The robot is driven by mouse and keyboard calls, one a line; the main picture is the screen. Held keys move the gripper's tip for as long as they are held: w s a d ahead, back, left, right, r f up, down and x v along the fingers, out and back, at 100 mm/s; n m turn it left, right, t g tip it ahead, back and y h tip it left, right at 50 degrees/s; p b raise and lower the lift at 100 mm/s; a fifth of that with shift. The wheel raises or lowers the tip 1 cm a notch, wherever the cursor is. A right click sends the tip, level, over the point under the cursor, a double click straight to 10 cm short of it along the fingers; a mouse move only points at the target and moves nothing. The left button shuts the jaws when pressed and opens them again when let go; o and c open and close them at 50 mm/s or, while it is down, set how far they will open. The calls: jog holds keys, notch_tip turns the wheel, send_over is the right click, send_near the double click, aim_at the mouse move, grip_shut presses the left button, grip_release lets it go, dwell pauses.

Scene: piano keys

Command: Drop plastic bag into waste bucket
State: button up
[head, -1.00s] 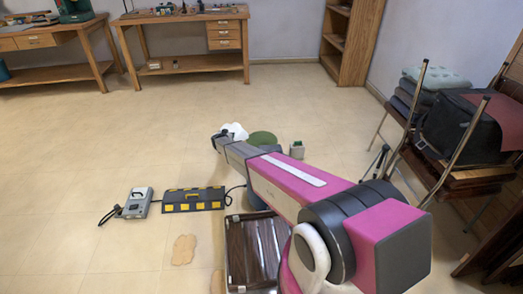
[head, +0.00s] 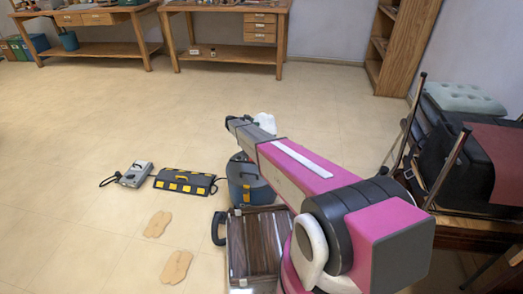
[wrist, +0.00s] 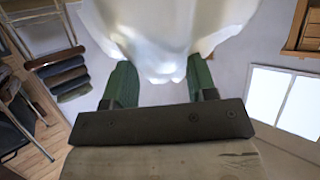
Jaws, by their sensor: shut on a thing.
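The white plastic bag (head: 265,122) shows just beyond the end of my arm in the head view. In the wrist view the bag (wrist: 172,35) fills the top middle. My gripper (wrist: 160,80) has its two green fingers on either side of the bag's lower part and is shut on it. The bag is held clear of the floor. A small blue-green bucket (head: 68,40) stands far off at the upper left, by the left workbench. I cannot tell for certain that it is the waste bucket.
A blue container (head: 245,185) and a dark wooden case (head: 258,245) are close beside my arm. A black-and-yellow toolbox (head: 186,180) and a grey device (head: 133,174) lie left of them. Folding chairs (head: 440,150) crowd the right. The floor (head: 100,105) toward the workbenches is clear.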

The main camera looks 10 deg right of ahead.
notch_tip(320, 180, down, 6)
jog(key=o, duration=1)
jog(key=shift+s, duration=0.1)
jog(key=v, duration=1)
jog(key=shift+s+a+r, duration=0.1)
jog(key=shift+s+a, duration=0.1)
jog(key=shift+a, duration=0.15)
